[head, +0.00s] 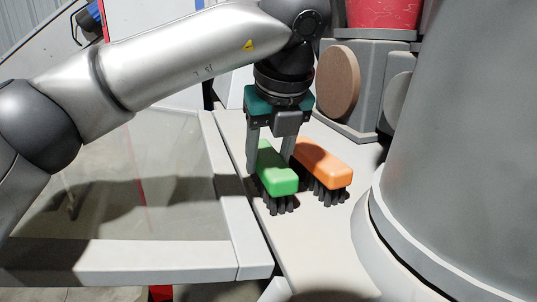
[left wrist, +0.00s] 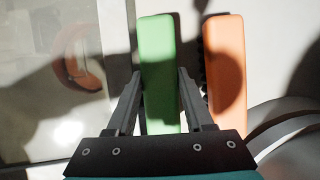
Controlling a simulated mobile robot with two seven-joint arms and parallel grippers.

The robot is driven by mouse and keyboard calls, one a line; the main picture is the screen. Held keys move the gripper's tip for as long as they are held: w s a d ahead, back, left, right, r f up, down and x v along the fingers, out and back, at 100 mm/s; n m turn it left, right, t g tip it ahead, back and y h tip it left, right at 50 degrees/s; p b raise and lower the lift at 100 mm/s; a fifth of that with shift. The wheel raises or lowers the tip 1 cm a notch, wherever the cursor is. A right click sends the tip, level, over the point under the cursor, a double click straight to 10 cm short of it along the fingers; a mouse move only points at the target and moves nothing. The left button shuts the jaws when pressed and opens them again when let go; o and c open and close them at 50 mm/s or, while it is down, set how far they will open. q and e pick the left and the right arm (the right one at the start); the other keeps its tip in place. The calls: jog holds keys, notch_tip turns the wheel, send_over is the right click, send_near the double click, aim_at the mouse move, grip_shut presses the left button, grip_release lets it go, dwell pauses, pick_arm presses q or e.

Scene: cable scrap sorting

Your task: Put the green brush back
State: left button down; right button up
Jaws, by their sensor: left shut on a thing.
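The green brush (head: 277,178) has a green block back and black bristles pointing down. It is on the light bench top, or just above it; I cannot tell which. My left gripper (head: 271,160) reaches down from above and is shut on the green brush, one finger on each side. In the left wrist view the green brush (left wrist: 158,60) lies between the two fingers of the left gripper (left wrist: 158,75). The orange brush (head: 322,162) stands bristles down just to the right, close beside the right finger. My right gripper is not in view.
A grey bench grinder with a brown wheel (head: 337,82) stands behind the brushes. A red container (head: 383,14) is at the back. A large grey cylindrical body (head: 455,150) rises at the right. A glass-topped frame (head: 150,262) lies left of the bench top (head: 305,232).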

pick_arm(q)
jog(key=c, duration=0.8)
grip_release()
jog(key=shift+f, duration=0.15)
jog(key=o, duration=0.5)
jog(key=shift+r, duration=0.2)
jog(key=b+v, duration=0.2)
jog(key=v, duration=0.8)
jog(key=shift+s+r, duration=0.15)
jog(key=shift+r, duration=0.15)
jog(key=shift+s+d+r, duration=0.15)
jog(key=shift+s+r, duration=0.15)
jog(key=shift+r, duration=0.3)
